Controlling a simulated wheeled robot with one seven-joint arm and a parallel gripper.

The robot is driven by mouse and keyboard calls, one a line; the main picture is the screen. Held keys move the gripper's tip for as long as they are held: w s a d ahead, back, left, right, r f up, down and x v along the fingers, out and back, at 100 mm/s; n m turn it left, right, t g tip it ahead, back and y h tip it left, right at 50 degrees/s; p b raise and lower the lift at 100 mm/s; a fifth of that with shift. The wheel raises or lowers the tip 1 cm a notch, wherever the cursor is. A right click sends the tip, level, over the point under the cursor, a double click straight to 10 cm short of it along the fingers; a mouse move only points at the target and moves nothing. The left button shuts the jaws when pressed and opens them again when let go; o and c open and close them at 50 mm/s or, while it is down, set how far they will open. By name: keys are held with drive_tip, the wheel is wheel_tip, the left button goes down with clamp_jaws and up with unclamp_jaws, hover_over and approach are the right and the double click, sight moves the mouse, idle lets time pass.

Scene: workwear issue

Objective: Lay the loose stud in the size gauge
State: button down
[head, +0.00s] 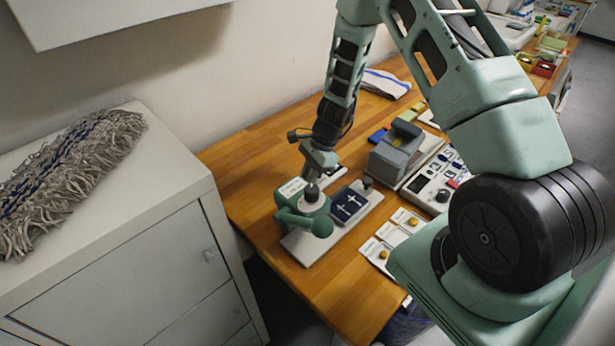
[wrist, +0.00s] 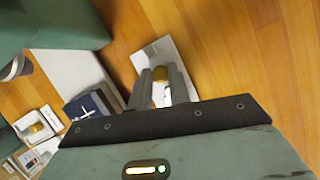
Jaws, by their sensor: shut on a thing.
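A gold-coloured stud (wrist: 160,73) sits between the two fingers of my gripper (wrist: 160,78) in the wrist view, and the gripper is shut on it. Beyond the stud, a small white tray-like piece (wrist: 153,53) lies on the wooden bench; it may be the size gauge, but its markings cannot be read. The fingers cover part of it, and I cannot tell whether the stud touches it. In the head view my gripper is hidden behind the green press (head: 303,215), and the stud cannot be seen there.
The press stands on a white base with a dark blue patch (head: 349,204) beside it. White trays with yellow studs (head: 384,254) lie near the bench's front edge. A grey device (head: 393,158) and a control panel (head: 432,188) stand to the right. Bare wood (head: 245,165) is at the left.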

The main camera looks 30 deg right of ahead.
drive_tip(key=shift+f, duration=0.4)
drive_tip(key=shift+f, duration=0.1)
drive_tip(key=c, duration=1.3)
unclamp_jaws()
